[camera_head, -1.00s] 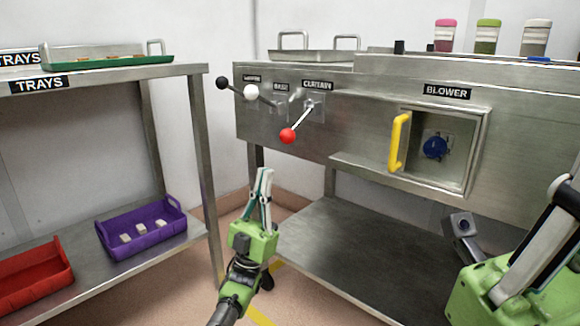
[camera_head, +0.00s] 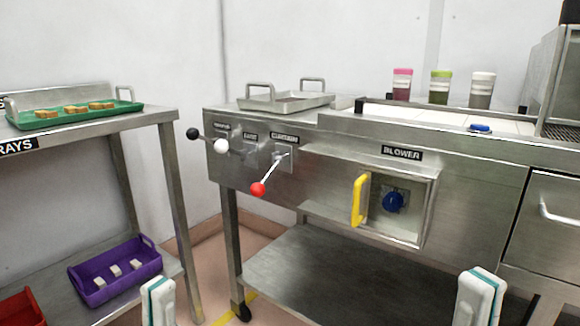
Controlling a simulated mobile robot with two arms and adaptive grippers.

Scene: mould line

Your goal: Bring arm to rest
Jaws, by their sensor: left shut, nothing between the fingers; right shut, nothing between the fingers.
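My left gripper (camera_head: 158,300) shows only its white and teal finger ends at the bottom edge, in front of the shelf with the purple crate. It is shut and empty. My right gripper (camera_head: 480,298) shows likewise at the bottom right, in front of the steel bench. It is shut and empty too. Both point upward and stand apart from everything. The rest of both arms is out of view below.
The steel bench (camera_head: 290,210) carries levers with black, white and red (camera_head: 258,189) knobs. Its blower box has a yellow handle (camera_head: 359,200) and a blue knob (camera_head: 393,201). A purple crate (camera_head: 90,290) is on the left rack's lower shelf, a green tray (camera_head: 50,118) on top.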

